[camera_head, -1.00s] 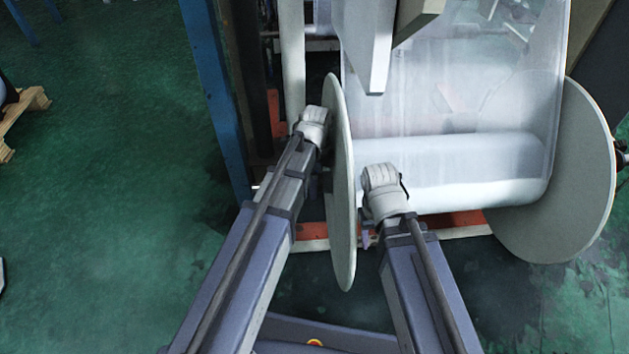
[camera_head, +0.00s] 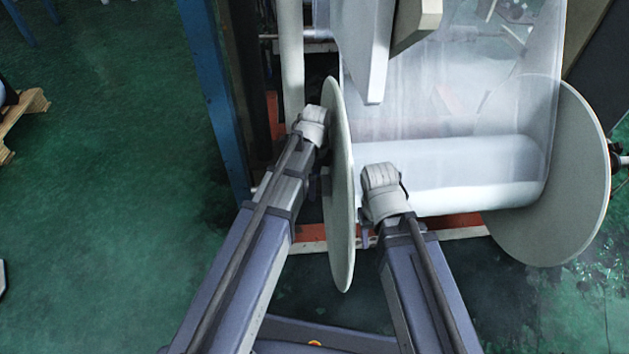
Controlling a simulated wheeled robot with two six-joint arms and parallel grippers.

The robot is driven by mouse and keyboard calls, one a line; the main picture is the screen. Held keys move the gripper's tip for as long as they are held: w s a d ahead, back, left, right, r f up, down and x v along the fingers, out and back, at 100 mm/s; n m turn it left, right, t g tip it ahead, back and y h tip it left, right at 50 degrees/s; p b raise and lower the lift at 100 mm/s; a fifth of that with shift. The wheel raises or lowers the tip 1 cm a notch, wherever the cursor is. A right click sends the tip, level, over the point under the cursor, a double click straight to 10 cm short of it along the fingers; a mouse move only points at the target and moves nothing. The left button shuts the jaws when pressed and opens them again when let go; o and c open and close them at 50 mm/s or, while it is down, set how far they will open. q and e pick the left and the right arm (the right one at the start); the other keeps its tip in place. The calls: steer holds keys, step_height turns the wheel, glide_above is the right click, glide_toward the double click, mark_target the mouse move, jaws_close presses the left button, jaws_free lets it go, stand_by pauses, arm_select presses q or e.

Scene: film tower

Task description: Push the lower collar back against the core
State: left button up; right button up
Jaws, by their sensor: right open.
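A large pale round disc, the left collar (camera_head: 341,200), stands upright and nearly edge-on at the left end of the white film roll (camera_head: 450,175). A gap shows between its lower part and the roll. A second pale disc (camera_head: 560,190) stands at the roll's right end. My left gripper (camera_head: 315,118) is at the left collar's outer side, close to its face. Its fingers are not clear, and I cannot tell if it touches. My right gripper (camera_head: 379,176) is open, between the left collar and the roll's front left end. The core is hidden.
A blue post (camera_head: 212,100) and dark machine frame stand left of the collar. A pale plate (camera_head: 365,50) hangs above the roll, with film running up behind it. A wooden pallet (camera_head: 22,112) lies far left. The green floor on the left is mostly clear.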

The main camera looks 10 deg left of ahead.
arm_select(q)
steer(key=r+p, duration=0.1)
steer(key=r, duration=0.1)
steer(key=r+p, duration=0.2)
steer(key=d+r+p, duration=0.1)
steer(key=r+p, duration=0.1)
steer(key=shift+r, duration=0.25)
steer(key=shift+a, duration=0.1)
steer(key=shift+a, duration=0.15)
steer(key=shift+s+a, duration=0.1)
